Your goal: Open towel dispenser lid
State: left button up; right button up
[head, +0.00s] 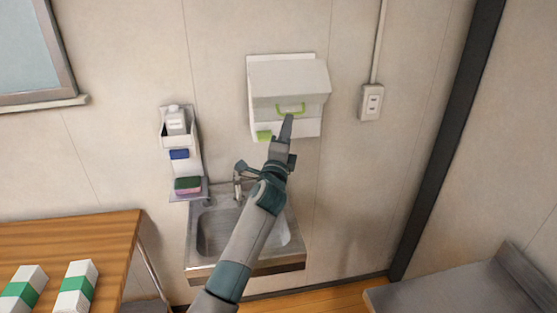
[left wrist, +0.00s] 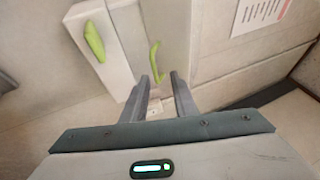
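The white towel dispenser (head: 285,77) is mounted on the wall above the sink. Its lid has a bright green handle (head: 291,108), and a green piece (head: 264,135) shows at the lower left of its body. My left gripper (head: 287,122) reaches up to the dispenser's front, just below the handle. In the left wrist view, the two fingers (left wrist: 159,84) are apart with nothing between them. The green handle (left wrist: 154,62) is just beyond the fingertips, in line with the gap. I cannot tell whether a finger touches it. My right gripper is not in view.
A metal sink (head: 215,232) with a tap is below the dispenser, under my left arm. A wall shelf (head: 190,160) with a bottle and sponges hangs to the left. A socket (head: 371,101) is to the right. A wooden table (head: 75,238) stands at the lower left.

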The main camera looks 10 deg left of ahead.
pick_arm(q)
jog(key=b+v, duration=0.3)
jog(key=v, duration=0.8)
jog(key=shift+s, duration=0.25)
jog(key=shift+f, duration=0.1)
